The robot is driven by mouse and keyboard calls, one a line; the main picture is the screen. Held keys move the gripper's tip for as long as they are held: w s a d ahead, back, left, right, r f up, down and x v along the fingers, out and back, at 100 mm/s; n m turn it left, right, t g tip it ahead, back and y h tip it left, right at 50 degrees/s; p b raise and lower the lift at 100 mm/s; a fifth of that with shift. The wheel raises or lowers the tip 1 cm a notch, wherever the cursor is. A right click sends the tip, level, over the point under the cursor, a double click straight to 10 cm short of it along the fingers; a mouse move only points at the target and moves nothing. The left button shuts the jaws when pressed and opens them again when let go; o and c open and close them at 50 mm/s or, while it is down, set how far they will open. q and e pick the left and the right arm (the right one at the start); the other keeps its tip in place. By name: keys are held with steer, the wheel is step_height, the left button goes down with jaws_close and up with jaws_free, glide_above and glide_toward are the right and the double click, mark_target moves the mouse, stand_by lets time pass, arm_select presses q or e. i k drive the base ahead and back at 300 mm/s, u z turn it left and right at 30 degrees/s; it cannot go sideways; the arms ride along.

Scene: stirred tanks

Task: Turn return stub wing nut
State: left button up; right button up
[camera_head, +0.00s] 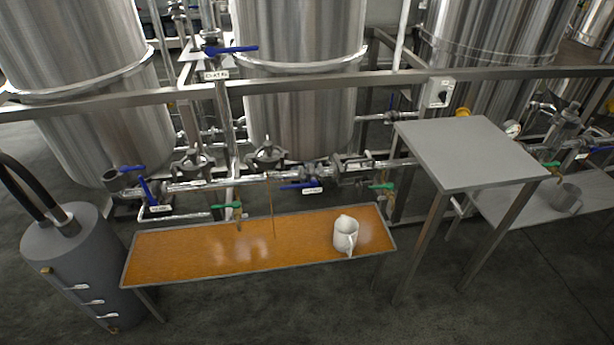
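Neither of my grippers is in view. A run of steel pipework (215,184) with clamped joints crosses in front of the tanks. A pipe fitting (340,168) with small projecting parts sits right of centre. A short pipe end (111,177) stands at the left of the run, by a blue handle (132,168). I cannot tell which part is the return stub, and its wing nut is too small to make out. Small labels on the pipes are not readable. A thin brown stream (271,205) falls from the pipework into a shallow tray (262,267).
The tray holds orange-brown liquid and a white jug (345,235). A grey cylinder (75,262) with black hoses stands at left. A grey table (470,150) stands at right, beside a lower shelf (520,205) with a grey mug (566,197). A steel rail (300,86) crosses before the tanks.

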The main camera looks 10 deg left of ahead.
mark_target(248, 162)
steer(key=z, duration=0.5)
steer(key=i, duration=0.95)
steer(key=u, duration=0.65)
